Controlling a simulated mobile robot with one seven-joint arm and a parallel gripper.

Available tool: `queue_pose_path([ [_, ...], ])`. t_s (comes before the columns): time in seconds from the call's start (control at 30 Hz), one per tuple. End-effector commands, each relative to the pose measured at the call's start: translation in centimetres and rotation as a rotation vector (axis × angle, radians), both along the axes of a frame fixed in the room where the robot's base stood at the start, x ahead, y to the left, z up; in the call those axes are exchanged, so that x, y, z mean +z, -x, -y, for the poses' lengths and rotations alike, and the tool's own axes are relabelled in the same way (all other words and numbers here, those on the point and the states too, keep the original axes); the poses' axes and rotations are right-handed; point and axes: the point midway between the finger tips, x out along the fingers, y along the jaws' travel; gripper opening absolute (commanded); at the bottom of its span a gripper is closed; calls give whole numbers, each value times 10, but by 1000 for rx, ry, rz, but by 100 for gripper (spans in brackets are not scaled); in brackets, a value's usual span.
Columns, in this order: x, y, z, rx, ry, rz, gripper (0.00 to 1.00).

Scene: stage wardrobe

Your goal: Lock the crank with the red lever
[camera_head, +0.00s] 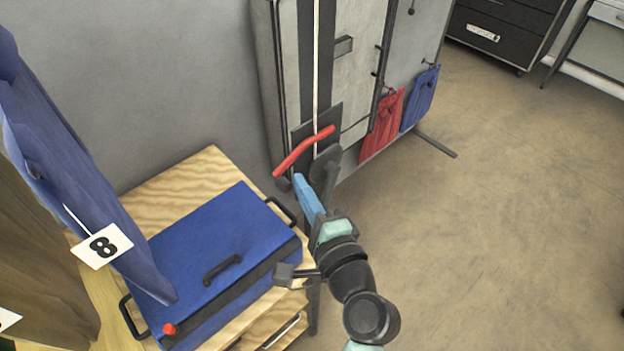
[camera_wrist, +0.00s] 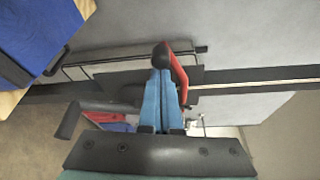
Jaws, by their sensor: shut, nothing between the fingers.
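The red lever (camera_head: 304,150) is a bent red bar on a dark plate at the lower part of the grey wardrobe-side panel, slanting up to the right. In the wrist view the red lever (camera_wrist: 178,68) runs just right of my fingertips, with a dark knob at its end. The dark crank (camera_head: 326,165) sits right of and below the lever, partly hidden by my arm; dark crank parts (camera_wrist: 128,96) also show left of my fingers. My gripper (camera_head: 298,178) has its blue fingers shut and empty, close to the lever's lower end. I cannot tell whether they touch it.
A blue case (camera_head: 215,250) with black handles lies on a wooden table (camera_head: 190,180) to the left. Red (camera_head: 383,128) and blue (camera_head: 420,98) bags hang on the panel.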

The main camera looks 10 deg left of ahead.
Motion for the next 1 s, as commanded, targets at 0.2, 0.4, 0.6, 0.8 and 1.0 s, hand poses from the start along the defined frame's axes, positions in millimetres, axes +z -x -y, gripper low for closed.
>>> queue_pose_path([
  [0.2,0,1,0,0,0,0,0],
  [0.4,1,1,0,0,-5,-9,0],
  [0.6,6,2,-1,-1,-43,-67,0],
  [0.8,5,2,-1,-1,-67,-103,0],
  [1.0,6,3,-1,0,-94,-144,0],
])
